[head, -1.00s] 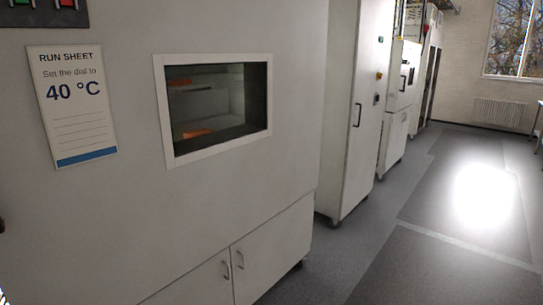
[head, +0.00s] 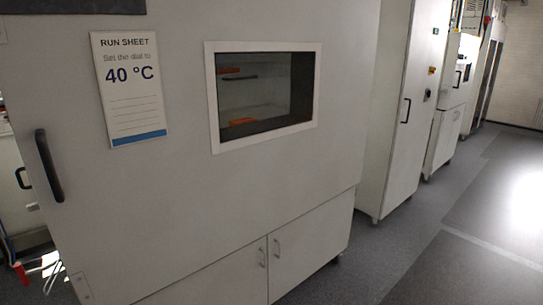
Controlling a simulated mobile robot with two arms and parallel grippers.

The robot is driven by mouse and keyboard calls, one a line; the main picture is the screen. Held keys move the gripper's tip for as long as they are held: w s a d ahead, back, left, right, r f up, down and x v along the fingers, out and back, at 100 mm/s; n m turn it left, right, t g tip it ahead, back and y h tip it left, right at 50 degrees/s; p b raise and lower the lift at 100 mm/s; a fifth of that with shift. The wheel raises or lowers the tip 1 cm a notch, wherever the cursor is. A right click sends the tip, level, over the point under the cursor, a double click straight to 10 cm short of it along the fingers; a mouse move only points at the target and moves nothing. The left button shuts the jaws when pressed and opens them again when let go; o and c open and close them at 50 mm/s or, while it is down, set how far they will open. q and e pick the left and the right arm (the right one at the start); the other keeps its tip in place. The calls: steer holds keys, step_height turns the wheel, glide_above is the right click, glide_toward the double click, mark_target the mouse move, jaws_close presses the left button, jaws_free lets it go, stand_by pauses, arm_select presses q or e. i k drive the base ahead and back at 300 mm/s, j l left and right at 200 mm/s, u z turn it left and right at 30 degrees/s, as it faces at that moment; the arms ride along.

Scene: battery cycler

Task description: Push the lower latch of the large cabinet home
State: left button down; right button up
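The large cabinet (head: 280,190) fills most of the head view, with a broad pale grey door. A black upright bar handle (head: 49,166) is on the left part of the door. A framed window (head: 265,95) is set into the door, with orange items dimly visible behind the glass. I cannot make out the lower latch; a small plate (head: 84,290) shows at the door's lower left corner, but I cannot tell what it is. Neither of my grippers is in view.
A run sheet reading 40 °C (head: 130,88) is on the door. Low cupboard doors (head: 290,255) are beneath. Red and white items (head: 45,268), unclear, are at lower left. A tall cabinet (head: 400,120) and other units stand right. Grey floor (head: 440,235) is clear there.

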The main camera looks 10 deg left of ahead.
mark_target(23, 276)
steer(key=u, duration=1.95)
